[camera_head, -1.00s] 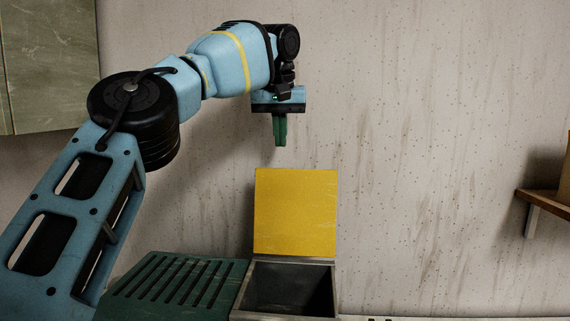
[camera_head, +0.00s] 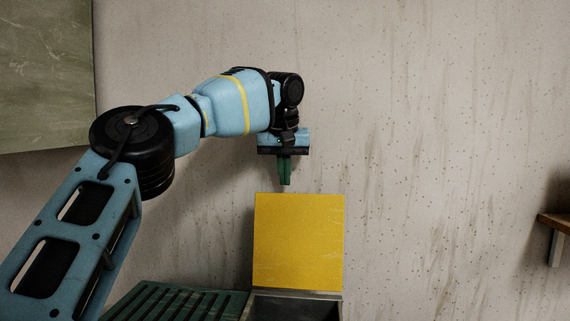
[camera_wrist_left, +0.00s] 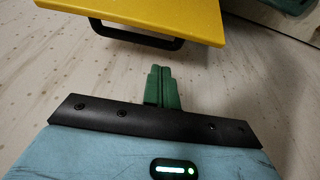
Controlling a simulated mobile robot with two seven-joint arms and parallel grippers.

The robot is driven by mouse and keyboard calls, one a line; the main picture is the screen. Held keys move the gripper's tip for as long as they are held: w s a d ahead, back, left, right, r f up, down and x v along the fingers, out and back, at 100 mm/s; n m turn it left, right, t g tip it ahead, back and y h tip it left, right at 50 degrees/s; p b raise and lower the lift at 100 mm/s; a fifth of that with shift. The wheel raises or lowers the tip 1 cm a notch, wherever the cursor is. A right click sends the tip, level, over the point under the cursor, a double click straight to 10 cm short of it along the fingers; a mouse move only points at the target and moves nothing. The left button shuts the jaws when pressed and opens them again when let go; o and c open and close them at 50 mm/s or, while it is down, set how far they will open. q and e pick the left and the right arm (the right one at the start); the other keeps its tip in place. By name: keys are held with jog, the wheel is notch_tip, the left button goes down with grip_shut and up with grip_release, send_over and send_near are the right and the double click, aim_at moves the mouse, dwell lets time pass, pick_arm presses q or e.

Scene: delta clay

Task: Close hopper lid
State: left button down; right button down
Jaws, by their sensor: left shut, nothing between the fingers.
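The yellow hopper lid (camera_head: 298,240) stands open and upright at the back of the hopper (camera_head: 292,308), whose dark opening shows at the bottom of the head view. My left gripper (camera_head: 285,184) points down just above the lid's top edge in that picture, with its green fingers shut and empty. In the left wrist view, the fingers (camera_wrist_left: 162,77) are together, apart from the lid (camera_wrist_left: 160,14). A black handle (camera_wrist_left: 135,38) on the lid shows there beyond the fingertips. The handle is hidden in the head view. My right gripper is not in view.
A green slatted panel (camera_head: 175,303) lies left of the hopper. A stained wall (camera_head: 440,150) is behind. A wooden shelf (camera_head: 556,222) juts in at the right, and a green cabinet (camera_head: 45,75) hangs at upper left. The space right of the lid looks clear.

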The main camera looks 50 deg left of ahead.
aim_at(285, 191)
pick_arm(q)
jog(key=shift+x, duration=2.5)
